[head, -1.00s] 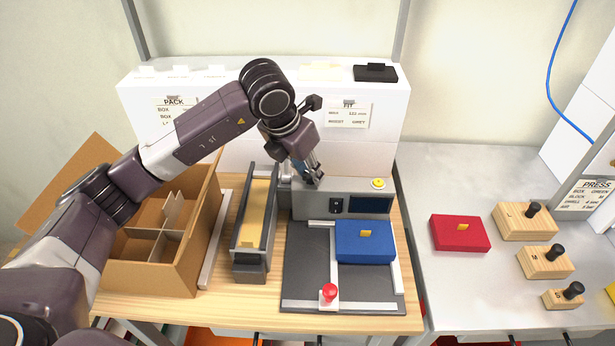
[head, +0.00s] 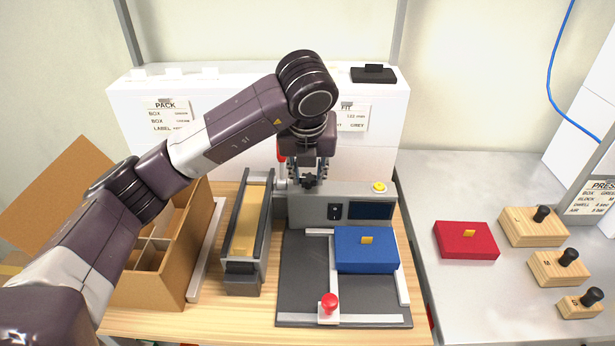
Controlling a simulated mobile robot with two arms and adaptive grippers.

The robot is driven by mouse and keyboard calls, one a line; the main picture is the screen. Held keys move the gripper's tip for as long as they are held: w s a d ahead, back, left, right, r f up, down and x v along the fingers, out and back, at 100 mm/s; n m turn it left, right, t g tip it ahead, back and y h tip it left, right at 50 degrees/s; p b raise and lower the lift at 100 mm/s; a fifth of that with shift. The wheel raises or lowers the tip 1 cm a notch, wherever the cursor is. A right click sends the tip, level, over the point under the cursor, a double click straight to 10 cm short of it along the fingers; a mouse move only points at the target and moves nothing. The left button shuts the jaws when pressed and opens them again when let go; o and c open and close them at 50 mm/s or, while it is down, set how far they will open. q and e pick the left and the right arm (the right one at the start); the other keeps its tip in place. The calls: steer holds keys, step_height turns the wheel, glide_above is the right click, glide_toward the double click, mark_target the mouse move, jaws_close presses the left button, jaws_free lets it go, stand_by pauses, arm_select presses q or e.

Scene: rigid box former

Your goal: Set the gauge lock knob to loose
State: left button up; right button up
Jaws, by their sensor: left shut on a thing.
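A small dark lobed knob (head: 309,182), which looks like the gauge lock knob, shows at the top edge of the grey control unit (head: 298,207). My left gripper (head: 310,174) points down at it from behind and is shut on it. The gripper's own wrist and fingers hide part of the contact, and I cannot read the knob's setting. A red-ball knob (head: 330,302) on a white block sits at the front of the dark fixture plate (head: 303,275), well apart from the gripper. My right gripper is not in view.
A blue box (head: 367,252) sits on the fixture between pale rails. A narrow trough (head: 246,225) and an open cardboard carton (head: 170,275) stand to the left. A red box (head: 466,240) and several wooden blocks (head: 534,227) with black knobs lie on the right bench.

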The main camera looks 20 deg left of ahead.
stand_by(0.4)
arm_select(q)
steer(key=o, duration=1.2)
steer(key=shift+c, duration=0.2)
steer(key=v, duration=1.2)
